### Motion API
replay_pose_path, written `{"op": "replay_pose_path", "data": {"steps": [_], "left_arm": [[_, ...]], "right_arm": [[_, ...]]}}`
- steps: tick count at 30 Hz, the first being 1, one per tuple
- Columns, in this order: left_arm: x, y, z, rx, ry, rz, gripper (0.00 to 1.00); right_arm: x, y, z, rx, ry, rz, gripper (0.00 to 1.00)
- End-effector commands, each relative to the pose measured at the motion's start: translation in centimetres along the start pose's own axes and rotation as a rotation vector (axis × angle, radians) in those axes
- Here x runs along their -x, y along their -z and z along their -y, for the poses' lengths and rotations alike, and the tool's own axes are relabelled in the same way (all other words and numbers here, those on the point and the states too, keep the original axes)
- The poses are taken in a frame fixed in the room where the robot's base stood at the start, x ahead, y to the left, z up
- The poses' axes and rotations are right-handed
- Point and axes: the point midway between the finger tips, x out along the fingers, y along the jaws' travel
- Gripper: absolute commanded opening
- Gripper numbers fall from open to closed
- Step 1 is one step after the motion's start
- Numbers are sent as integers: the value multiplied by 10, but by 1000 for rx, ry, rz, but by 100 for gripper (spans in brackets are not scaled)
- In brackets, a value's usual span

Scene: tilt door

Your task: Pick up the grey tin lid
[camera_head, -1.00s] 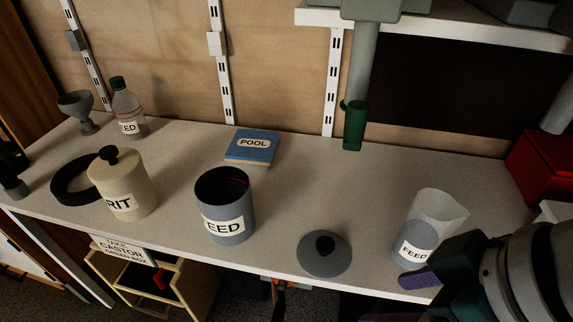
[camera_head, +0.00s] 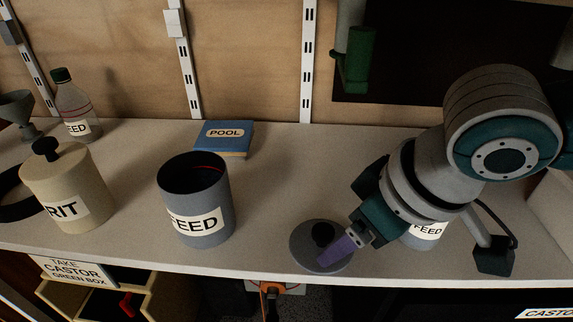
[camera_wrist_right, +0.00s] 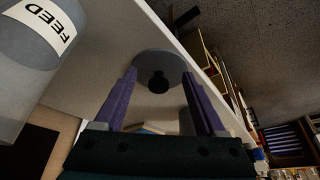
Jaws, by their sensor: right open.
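The grey tin lid (camera_head: 303,248) lies flat near the front edge of the worktop, its round black knob (camera_head: 323,233) facing up. My right gripper (camera_head: 336,252) reaches in from the right. Its purple fingers are open and hide part of the lid's right side in the head view. In the right wrist view the lid (camera_wrist_right: 150,62) and knob show ahead, between the two fingertips (camera_wrist_right: 160,76); nothing is held. The open grey tin marked FEED (camera_head: 192,222) stands left of the lid. My left gripper is not in view.
A FEED-labelled container (camera_head: 427,231) is partly hidden behind my right arm. A cream lidded tin (camera_head: 68,190) stands at left, a bottle (camera_head: 75,110) behind it. A blue POOL box (camera_head: 223,138) lies at the back. The worktop behind the lid is clear.

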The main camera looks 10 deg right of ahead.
Motion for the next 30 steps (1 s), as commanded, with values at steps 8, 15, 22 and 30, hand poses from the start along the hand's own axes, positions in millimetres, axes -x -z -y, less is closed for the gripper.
{"op": "replay_pose_path", "data": {"steps": [8,15,22,30], "left_arm": [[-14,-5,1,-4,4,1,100],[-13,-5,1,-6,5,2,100],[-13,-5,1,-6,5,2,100],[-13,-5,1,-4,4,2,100]], "right_arm": [[-23,26,0,0,-1,1,73],[-23,27,0,0,1,-1,73],[-23,27,0,0,0,-1,48],[-23,27,0,0,0,-1,17]]}}
